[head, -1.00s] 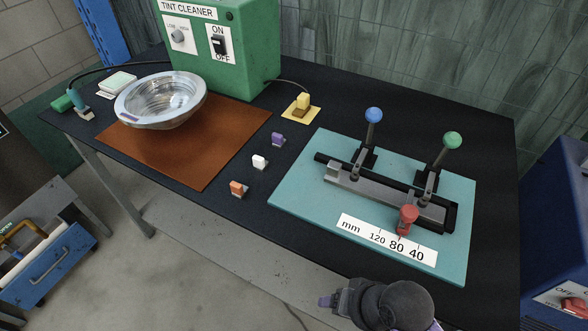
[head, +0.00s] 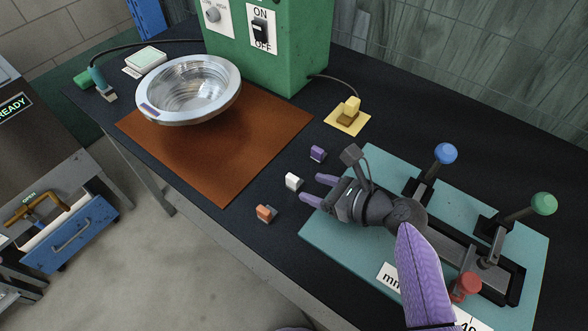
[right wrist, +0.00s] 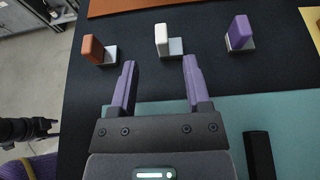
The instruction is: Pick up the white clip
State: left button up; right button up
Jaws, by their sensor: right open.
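The white clip (head: 293,181) stands on the black tabletop, between an orange clip (head: 266,213) and a purple clip (head: 317,153). My right gripper (head: 314,190) is open and empty, with its purple fingertips just right of the white clip and apart from it. In the right wrist view the white clip (right wrist: 162,40) stands on a small grey base, ahead of and between the two fingers (right wrist: 158,72). The orange clip (right wrist: 93,48) is to its left and the purple clip (right wrist: 238,33) to its right.
A teal board (head: 330,240) with blue (head: 446,153) and green (head: 544,203) knobbed levers lies under and right of my right arm. A metal bowl (head: 190,90) stands over a brown mat (head: 225,190) at left.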

aim_at(296, 179)
jog(key=b+x, duration=0.2)
jog(key=x, duration=0.4)
jog(key=shift+w+b, duration=0.2)
jog(key=shift+b, duration=0.2)
jog(key=shift+w+a+f, duration=0.1)
jog(key=shift+w+a, duration=0.1)
jog(key=shift+a, duration=0.15)
pick_arm(q)
jog(key=f, duration=0.1)
jog(key=s+f, duration=0.1)
jog(key=a+f, duration=0.1)
jog(key=shift+s+f, duration=0.15)
jog(key=shift+s, duration=0.15)
pick_arm(e)
grip_shut()
